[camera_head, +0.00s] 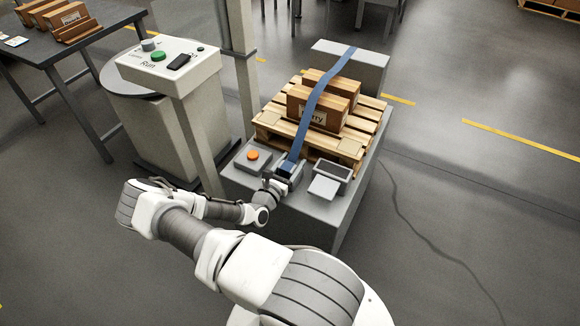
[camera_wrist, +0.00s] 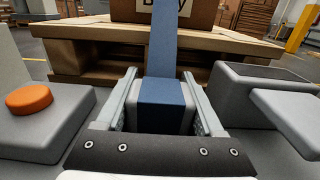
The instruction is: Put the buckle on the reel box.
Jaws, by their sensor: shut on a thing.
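The buckle (camera_wrist: 167,95) is a small grey block with a dark blue band across it, at the near end of a blue strap (camera_head: 325,87). My gripper (camera_head: 286,171) is shut on it, with one finger on each side in the wrist view (camera_wrist: 165,103). The strap runs up from the buckle over cartons to a large grey box (camera_head: 350,67) at the back of the platform. No label marks the reel box; this grey box may be it. The buckle's underside is hidden, so I cannot tell whether it touches the platform.
A wooden pallet (camera_head: 268,123) with cartons (camera_head: 302,108) stands just beyond my gripper. An orange button (camera_wrist: 29,98) is on a grey block at left; a dark-topped unit (camera_wrist: 262,75) is at right. A control stand (camera_head: 150,73) stands left of the platform (camera_head: 315,225).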

